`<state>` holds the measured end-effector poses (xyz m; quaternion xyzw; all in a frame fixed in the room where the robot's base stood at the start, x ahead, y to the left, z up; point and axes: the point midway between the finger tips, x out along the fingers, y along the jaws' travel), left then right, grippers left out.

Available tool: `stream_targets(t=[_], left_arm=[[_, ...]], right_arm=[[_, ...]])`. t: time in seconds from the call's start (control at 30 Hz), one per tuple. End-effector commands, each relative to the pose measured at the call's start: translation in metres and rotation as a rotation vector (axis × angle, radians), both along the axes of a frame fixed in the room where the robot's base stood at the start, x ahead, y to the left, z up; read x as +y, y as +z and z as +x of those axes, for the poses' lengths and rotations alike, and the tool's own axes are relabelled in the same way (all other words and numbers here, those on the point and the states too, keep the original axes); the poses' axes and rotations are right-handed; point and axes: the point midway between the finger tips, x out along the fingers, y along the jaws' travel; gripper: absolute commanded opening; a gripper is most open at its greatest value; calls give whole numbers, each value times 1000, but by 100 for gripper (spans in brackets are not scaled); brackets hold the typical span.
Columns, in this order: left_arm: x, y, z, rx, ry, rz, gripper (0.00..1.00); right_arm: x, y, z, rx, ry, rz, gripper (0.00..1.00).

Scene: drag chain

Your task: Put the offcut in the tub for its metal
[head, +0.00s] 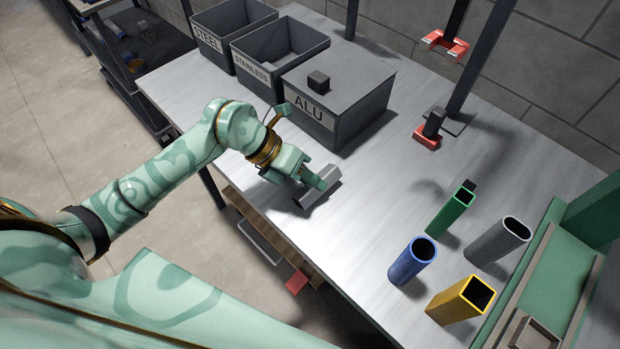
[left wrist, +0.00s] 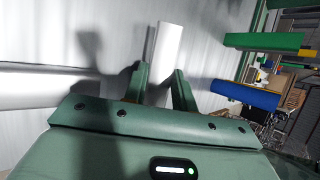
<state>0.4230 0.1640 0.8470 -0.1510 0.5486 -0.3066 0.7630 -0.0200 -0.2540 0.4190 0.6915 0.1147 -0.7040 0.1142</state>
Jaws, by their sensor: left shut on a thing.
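A short grey metal offcut (head: 318,190) is between the fingers of my left gripper (head: 316,178), low over the table in front of the ALU tub. I cannot tell if it touches the table. In the left wrist view the offcut (left wrist: 167,48) sticks out beyond the fingers, and my left gripper (left wrist: 164,85) is shut on it. The steel tub (head: 212,45) and the stainless tub (head: 258,77) stand open at the back left. The ALU tub (head: 345,132) is beside them, covered by a flat grey lid (head: 350,75) with a dark knob. My right gripper is out of view.
A red-footed clamp (head: 428,138) is behind. A green machine bed (head: 545,270) edges the right. The table's middle is clear.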

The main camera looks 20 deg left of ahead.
Motion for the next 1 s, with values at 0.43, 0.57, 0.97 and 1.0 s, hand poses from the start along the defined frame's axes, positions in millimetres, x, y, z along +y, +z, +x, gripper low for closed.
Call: stream_targets(t=[0.43,0.57,0.97,1.0], left_arm=[[0,-5,0,-3,0,1,36],[0,-5,0,-3,0,2,36],[35,40,-11,-6,2,7,36],[41,47,-13,-6,1,6,36]], right_arm=[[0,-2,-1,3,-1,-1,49],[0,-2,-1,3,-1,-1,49],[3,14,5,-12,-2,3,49],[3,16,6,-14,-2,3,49]])
